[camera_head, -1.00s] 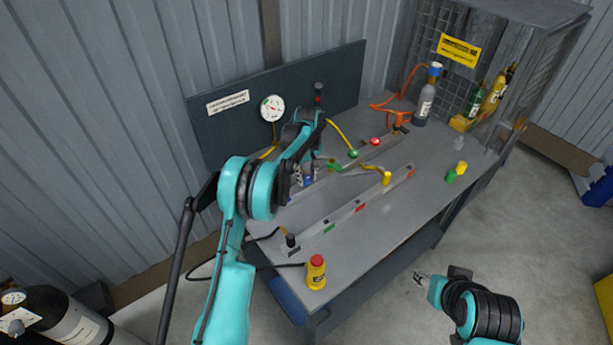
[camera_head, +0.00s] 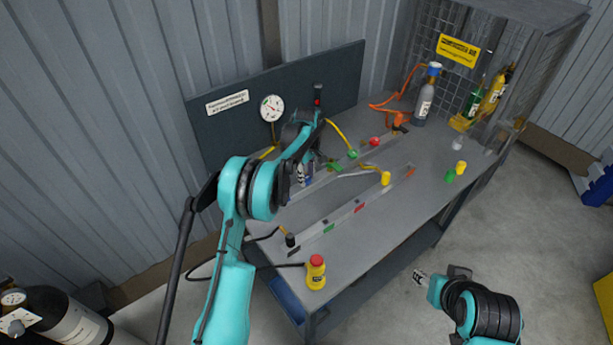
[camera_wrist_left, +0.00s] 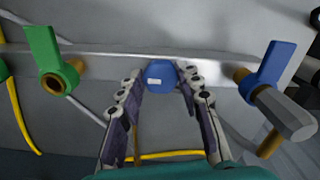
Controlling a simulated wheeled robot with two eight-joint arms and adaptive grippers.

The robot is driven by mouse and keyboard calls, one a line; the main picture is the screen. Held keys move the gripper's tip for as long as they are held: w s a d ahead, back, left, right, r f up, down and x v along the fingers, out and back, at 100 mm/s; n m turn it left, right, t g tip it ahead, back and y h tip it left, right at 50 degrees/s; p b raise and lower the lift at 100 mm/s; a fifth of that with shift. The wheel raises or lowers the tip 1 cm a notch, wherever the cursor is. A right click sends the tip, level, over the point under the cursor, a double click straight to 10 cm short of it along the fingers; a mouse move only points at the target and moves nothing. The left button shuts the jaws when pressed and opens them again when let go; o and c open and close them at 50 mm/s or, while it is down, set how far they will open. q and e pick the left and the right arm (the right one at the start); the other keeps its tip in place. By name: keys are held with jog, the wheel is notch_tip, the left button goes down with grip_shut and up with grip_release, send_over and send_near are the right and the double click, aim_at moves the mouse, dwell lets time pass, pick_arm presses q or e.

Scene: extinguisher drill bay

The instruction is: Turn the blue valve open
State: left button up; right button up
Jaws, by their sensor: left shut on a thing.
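My left gripper (camera_head: 304,177) is at the back rail on the bench, mostly behind its own arm in the head view. In the left wrist view its fingers (camera_wrist_left: 161,80) are shut on a blue hexagonal knob (camera_wrist_left: 160,75) with a small white label, in front of the grey rail. To the right on that rail is a valve with a blue lever (camera_wrist_left: 268,66), apart from the fingers. I cannot tell from the labels which blue part is the task's valve. My right gripper (camera_head: 420,277) hangs off the bench's front, away from the rail; its opening is too small to judge.
A green-levered valve (camera_wrist_left: 45,58) sits left of the fingers. A gauge (camera_head: 272,108) is on the back panel.

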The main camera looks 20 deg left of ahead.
aim_at(307, 178)
pick_arm(q)
jog(key=o, duration=1.2)
jog(key=shift+c, duration=0.2)
notch_tip(307, 178, up, 12)
